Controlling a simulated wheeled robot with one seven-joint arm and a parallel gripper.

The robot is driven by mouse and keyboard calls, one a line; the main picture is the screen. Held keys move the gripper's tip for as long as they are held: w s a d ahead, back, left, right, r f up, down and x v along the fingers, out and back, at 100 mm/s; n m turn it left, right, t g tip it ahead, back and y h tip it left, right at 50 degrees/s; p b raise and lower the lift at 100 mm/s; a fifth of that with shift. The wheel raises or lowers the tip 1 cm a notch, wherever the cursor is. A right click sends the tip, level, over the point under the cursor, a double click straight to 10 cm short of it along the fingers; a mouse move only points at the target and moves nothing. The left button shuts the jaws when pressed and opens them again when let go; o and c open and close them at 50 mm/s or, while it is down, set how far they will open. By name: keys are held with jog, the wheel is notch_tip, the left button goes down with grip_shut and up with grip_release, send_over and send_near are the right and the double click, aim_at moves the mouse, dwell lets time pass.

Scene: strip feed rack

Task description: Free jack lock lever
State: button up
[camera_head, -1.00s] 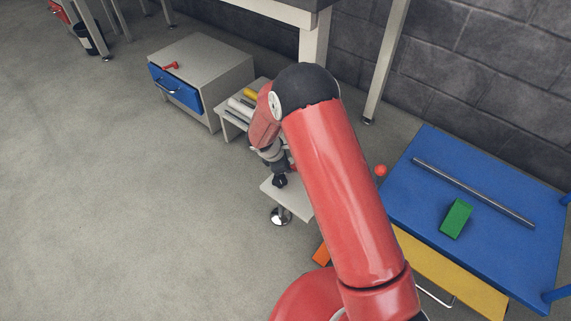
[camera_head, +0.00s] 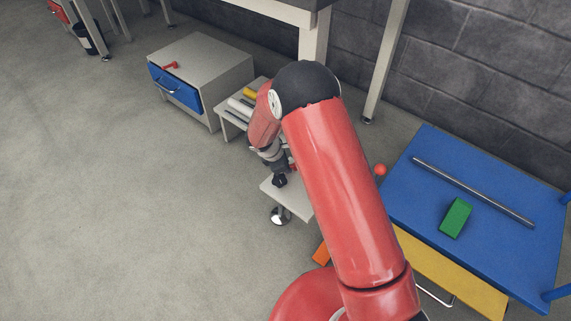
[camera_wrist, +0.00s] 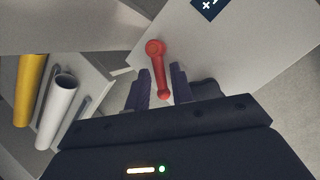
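A red lever (camera_wrist: 159,72) with a round hub and a knobbed end shows in the wrist view, beside a light grey panel (camera_wrist: 225,55). My gripper (camera_wrist: 159,76) is open, with its two dark fingers on either side of the lever's lower arm. Gaps show between the fingers and the lever, and I cannot tell whether either touches it. In the head view my gripper (camera_head: 280,181) is low over a pale plate (camera_head: 290,200) on a round metal foot. My arm hides most of the lever there.
A small rack with white and yellow rolls (camera_head: 240,105) stands behind. A grey cabinet (camera_head: 215,62) has a blue drawer (camera_head: 174,88) and a red handle on top. A blue table (camera_head: 400,205) at right bears a metal rod and a green block (camera_head: 456,218). Floor at left is clear.

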jog(key=v, duration=0.7)
jog(key=shift+r+p, duration=0.15)
jog(key=shift+p, duration=0.25)
jog(key=s+d+r+m+p, duration=0.1)
jog(key=s+d+r+m, duration=0.25)
jog(key=r, duration=0.45)
jog(key=s+d+r+m+y+p, duration=0.1)
jog(key=s+d+r+m, duration=0.15)
jog(key=d+r, duration=0.35)
jog(key=s+d+r+m, duration=0.2)
jog(key=d+r+m, duration=0.1)
jog(key=r, duration=0.6)
jog(key=s+d+r+m+y+p, duration=0.1)
jog(key=s+d+r+m, duration=0.1)
jog(key=s, duration=0.4)
jog(key=s+d+r+m+t+y+p, duration=0.1)
jog(key=s+d+r+m, duration=0.1)
jog(key=s+r+m, duration=0.3)
jog(key=s+d+r+m+t+p, duration=0.1)
jog(key=s+r+m, duration=0.3)
jog(key=s, duration=0.5)
jog(key=shift+s+d+m+y, duration=0.15)
jog(key=shift+d+m+y, duration=0.25)
jog(key=shift+d, duration=0.5)
